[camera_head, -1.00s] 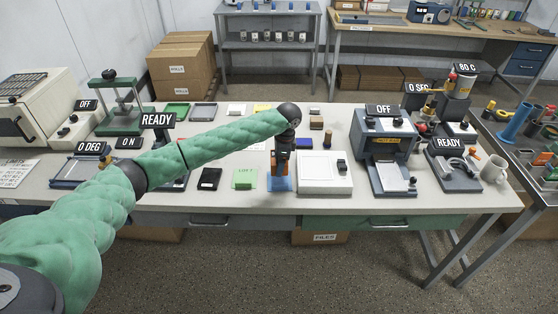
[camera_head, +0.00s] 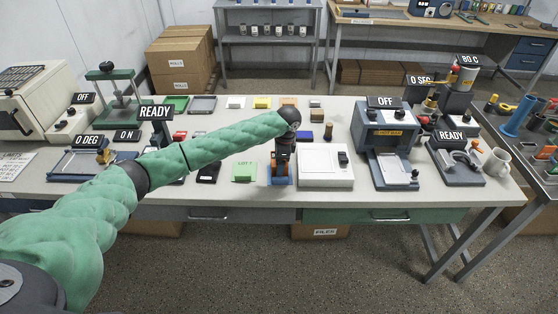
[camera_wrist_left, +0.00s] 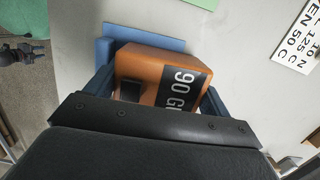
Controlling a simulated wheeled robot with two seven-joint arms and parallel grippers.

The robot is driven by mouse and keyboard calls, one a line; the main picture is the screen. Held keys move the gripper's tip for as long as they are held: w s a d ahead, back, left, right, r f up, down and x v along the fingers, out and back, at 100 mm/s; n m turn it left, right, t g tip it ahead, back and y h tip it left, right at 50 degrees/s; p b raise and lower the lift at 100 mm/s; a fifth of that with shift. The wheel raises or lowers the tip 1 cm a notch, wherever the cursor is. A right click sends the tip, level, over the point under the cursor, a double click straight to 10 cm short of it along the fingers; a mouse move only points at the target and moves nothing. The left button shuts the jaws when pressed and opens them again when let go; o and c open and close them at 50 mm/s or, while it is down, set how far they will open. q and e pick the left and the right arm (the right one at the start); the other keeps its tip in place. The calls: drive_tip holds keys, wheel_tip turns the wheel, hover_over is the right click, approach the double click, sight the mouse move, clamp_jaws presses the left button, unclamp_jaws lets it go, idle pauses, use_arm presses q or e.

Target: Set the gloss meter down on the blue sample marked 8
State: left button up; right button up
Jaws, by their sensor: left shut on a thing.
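The gloss meter (camera_wrist_left: 150,65) is an orange block with a dark display reading "90 G", partly cut off, in the left wrist view. My left gripper (camera_head: 281,168) is shut on it, with a finger on each side. A blue sample (camera_wrist_left: 145,36) lies under the meter, and its edges show past it. In the head view the blue sample (camera_head: 289,182) shows at the foot of the gripper, near the table's front. Its mark is hidden. The meter is at or just above the sample; I cannot tell if they touch.
A green sample (camera_head: 244,172) lies just left, and a white boxy device (camera_head: 322,178) stands close on the right. A black block (camera_head: 208,173) lies further left. The oven-like device marked OFF (camera_head: 385,135) stands further right. The table's front edge is close.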

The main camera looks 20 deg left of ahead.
use_arm(q)
drive_tip(key=shift+s+r, duration=0.1)
drive_tip(key=shift+r, duration=0.05)
idle(0.5)
drive_tip(key=shift+s+d+p, duration=0.1)
drive_tip(key=shift+s+p, duration=0.1)
drive_tip(key=shift+p, duration=0.45)
drive_tip(key=o, duration=1.2)
